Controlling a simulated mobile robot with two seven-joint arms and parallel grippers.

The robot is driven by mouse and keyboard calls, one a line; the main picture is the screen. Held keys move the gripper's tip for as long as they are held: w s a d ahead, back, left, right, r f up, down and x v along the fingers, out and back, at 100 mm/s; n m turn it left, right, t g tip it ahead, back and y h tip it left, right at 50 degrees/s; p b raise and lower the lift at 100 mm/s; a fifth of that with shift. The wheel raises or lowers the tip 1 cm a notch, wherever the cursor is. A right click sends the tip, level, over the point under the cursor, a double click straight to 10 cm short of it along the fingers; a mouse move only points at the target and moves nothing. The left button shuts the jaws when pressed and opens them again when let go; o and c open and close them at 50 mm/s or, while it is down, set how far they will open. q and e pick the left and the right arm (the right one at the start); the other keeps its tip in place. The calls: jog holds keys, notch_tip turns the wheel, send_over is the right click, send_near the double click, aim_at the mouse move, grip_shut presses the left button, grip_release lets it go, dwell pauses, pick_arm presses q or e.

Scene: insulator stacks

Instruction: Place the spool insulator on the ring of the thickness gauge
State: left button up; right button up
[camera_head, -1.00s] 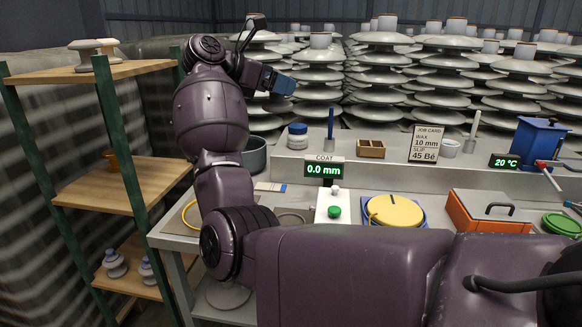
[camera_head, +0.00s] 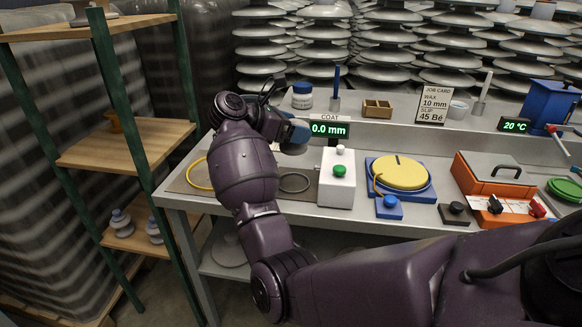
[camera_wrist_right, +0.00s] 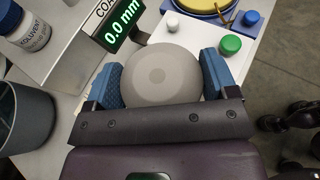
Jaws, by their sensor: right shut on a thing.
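My right gripper (camera_head: 291,131) is shut on a pale grey spool insulator (camera_wrist_right: 160,75). The right wrist view shows its round end between the two blue fingers; its lower part is hidden. In the head view the insulator (camera_head: 297,146) is mostly hidden by the gripper, above the bench's back left part. The thickness gauge (camera_head: 337,188) is a white box with a green button and a white knob; its display (camera_head: 329,129) reads COAT 0.0 mm. A thin dark ring (camera_head: 295,192) lies left of the box, below and apart from the held insulator. My left gripper is out of view.
A yellow ring (camera_head: 188,176) lies on the mat at the bench's left. A yellow turntable (camera_head: 402,171), an orange box (camera_head: 492,180) and a blue press (camera_head: 549,105) stand to the right. A wooden shelf (camera_head: 125,152) stands left. Insulator stacks fill the back.

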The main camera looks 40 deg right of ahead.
aim_at(284, 145)
notch_tip(284, 145, down, 4)
jog(key=shift+f+b, duration=0.25)
jog(key=shift+b, duration=0.05)
jog(key=shift+f, duration=0.4)
notch_tip(284, 145, down, 5)
jog(key=shift+r+b, duration=0.1)
jog(key=shift+b, duration=0.45)
jog(key=shift+f, duration=0.2)
jog(key=o, duration=1)
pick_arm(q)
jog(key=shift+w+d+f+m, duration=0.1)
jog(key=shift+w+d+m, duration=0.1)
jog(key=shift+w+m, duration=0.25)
pick_arm(e)
jog(key=shift+o, duration=0.5)
jog(key=shift+r, duration=0.1)
